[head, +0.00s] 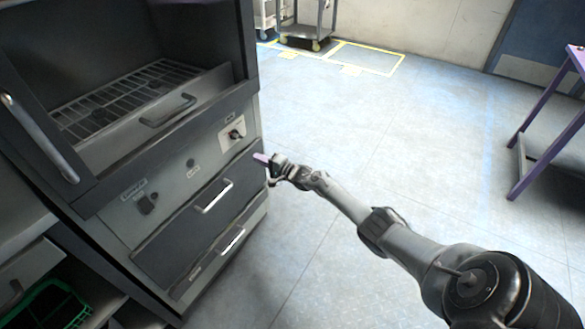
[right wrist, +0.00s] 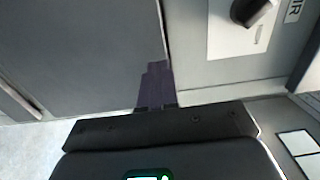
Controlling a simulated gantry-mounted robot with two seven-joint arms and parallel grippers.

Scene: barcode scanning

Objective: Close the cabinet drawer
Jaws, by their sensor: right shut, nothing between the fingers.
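The grey cabinet (head: 120,215) stands at the left of the head view. Its dark upper drawer (head: 165,245) has a silver handle (head: 212,196), and a second drawer handle (head: 230,240) shows below it. I cannot tell how far either drawer stands out. My right gripper (head: 261,158) is shut and empty beside the right edge of the dark drawer front. In the right wrist view its purple fingertips (right wrist: 155,86) lie over the dark front panel (right wrist: 85,50), near its edge; contact is unclear. My left gripper is not in view.
Above are a control knob (head: 236,134), a wire rack (head: 130,90) and a handled rack front (head: 150,118). A green basket (head: 60,309) sits at lower left. A purple-framed table (head: 547,130) stands at right. The floor (head: 350,130) between is clear.

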